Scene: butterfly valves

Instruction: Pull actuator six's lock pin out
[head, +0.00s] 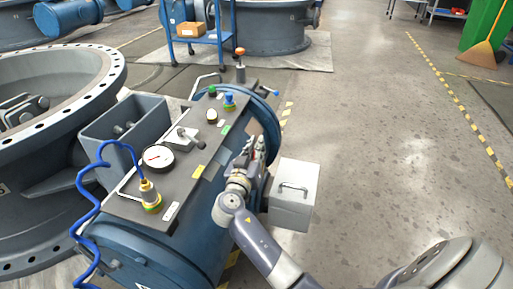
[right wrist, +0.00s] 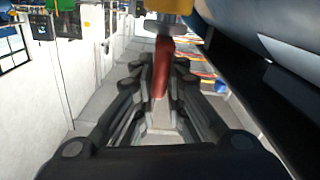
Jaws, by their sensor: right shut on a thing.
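The blue actuator (head: 165,248), with a dark grey top plate, lies in the middle of the head view; I cannot read its number. My right gripper (head: 257,150) is at the plate's right side, near the grey box. In the right wrist view my right gripper (right wrist: 160,95) is shut on a red piece, which I take to be the lock pin (right wrist: 162,68). The red piece stands upright between the fingers, just below a grey and yellow part (right wrist: 168,8). In the head view the pin is mostly hidden by the gripper. My left gripper is out of view.
The top plate carries a gauge (head: 158,158), a blue hose (head: 97,212) and several small fittings. A grey box (head: 294,195) juts out close to the right of my gripper. A large flanged valve body (head: 60,170) stands left. Floor (head: 390,140) is clear to the right.

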